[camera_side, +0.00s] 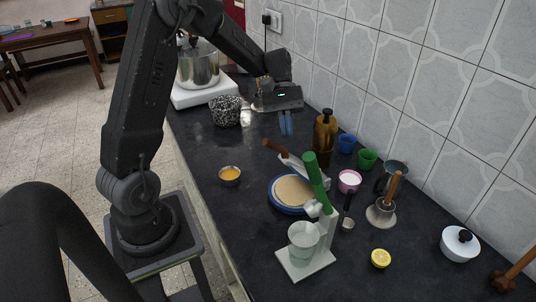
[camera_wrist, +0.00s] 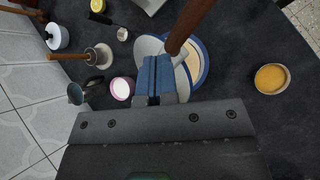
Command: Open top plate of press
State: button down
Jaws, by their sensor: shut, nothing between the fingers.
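My gripper (camera_side: 286,131) has blue fingers that point down over the counter, between the speckled pot and the brown bottle. It is shut and empty, apart from everything in the side view; in the wrist view its fingertips (camera_wrist: 155,63) overlap a pale grey disc-like part (camera_wrist: 147,46). A wooden handle (camera_side: 273,147) joins a pale grey part (camera_side: 299,169) beside a blue-rimmed round plate (camera_side: 274,203) bearing a flat tan disc (camera_side: 293,190). The wooden handle also shows in the wrist view (camera_wrist: 189,24). A white stand with a green lever (camera_side: 314,168) partly hides this area.
A bowl of orange liquid (camera_side: 230,175) stands left of the plate. The brown bottle (camera_side: 325,133), blue cup (camera_side: 346,143), green cup (camera_side: 367,159) and pink cup (camera_side: 349,181) stand toward the tiled wall. The speckled pot (camera_side: 226,111) is behind. Counter left of the plate is mostly clear.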

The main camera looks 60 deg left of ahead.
jog(key=s+a+f+n+t+h, duration=0.4)
jog(key=s+f+n+t+h, duration=0.15)
jog(key=n, duration=0.55)
jog(key=s+a+f+n+t+h, duration=0.4)
jog(key=n+t+h, duration=0.3)
jog(key=n, duration=0.4)
jog(key=x, duration=1)
jog(key=shift+d+f, duration=0.15)
jog(key=shift+d, duration=0.05)
jog(key=shift+w, duration=0.15)
jog(key=w+r+n+t+y, duration=0.1)
jog(key=w+r+n+y, duration=0.3)
jog(key=w+r+n, duration=0.3)
jog(key=shift+w, duration=1.65)
jog(key=shift+r, duration=0.1)
